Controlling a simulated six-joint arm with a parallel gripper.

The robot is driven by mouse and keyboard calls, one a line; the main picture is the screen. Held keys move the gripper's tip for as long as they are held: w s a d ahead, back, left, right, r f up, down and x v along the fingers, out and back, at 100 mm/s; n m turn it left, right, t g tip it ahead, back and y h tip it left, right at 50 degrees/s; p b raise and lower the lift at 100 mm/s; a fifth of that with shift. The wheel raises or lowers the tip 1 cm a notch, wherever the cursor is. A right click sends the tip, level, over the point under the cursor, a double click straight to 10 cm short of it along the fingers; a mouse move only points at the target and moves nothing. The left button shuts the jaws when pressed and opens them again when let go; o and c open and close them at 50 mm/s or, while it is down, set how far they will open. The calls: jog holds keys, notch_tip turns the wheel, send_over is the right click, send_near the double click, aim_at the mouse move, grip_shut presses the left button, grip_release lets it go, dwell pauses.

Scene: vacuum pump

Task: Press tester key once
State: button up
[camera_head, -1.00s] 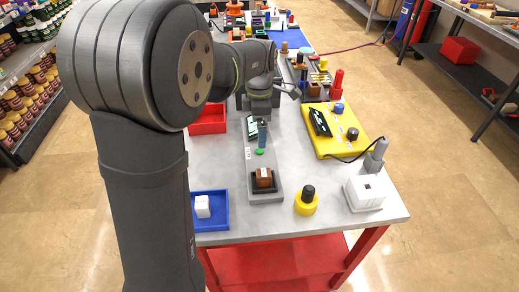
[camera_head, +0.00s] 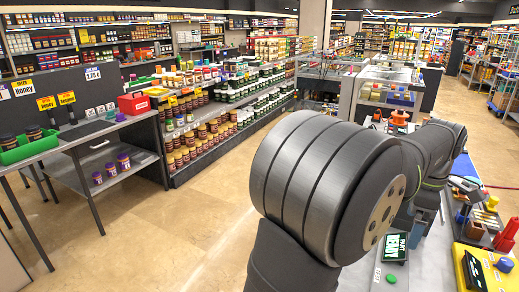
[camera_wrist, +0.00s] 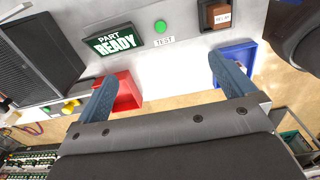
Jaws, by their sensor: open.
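The tester key is a round green button (camera_wrist: 161,26) above a TEST label (camera_wrist: 163,43) on a grey panel at the top of the wrist view. It also shows low in the head view (camera_head: 391,279). Beside it a tilted dark display (camera_wrist: 113,40) reads PART READY in the wrist view, and it shows in the head view too (camera_head: 396,248). My gripper (camera_wrist: 162,70) is open and empty, its two blue-grey fingers wide apart. The key appears between and beyond the fingertips, with no finger over it. The head view does not show the fingers clearly.
A brown block (camera_wrist: 219,14) sits in a dark holder on the panel. A red tray (camera_wrist: 126,92) and a blue tray (camera_wrist: 243,48) lie near the fingers. In the head view, a yellow board (camera_head: 477,265) stands right of the key; store shelves fill the left.

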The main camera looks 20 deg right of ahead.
grip_shut()
dwell(1.5)
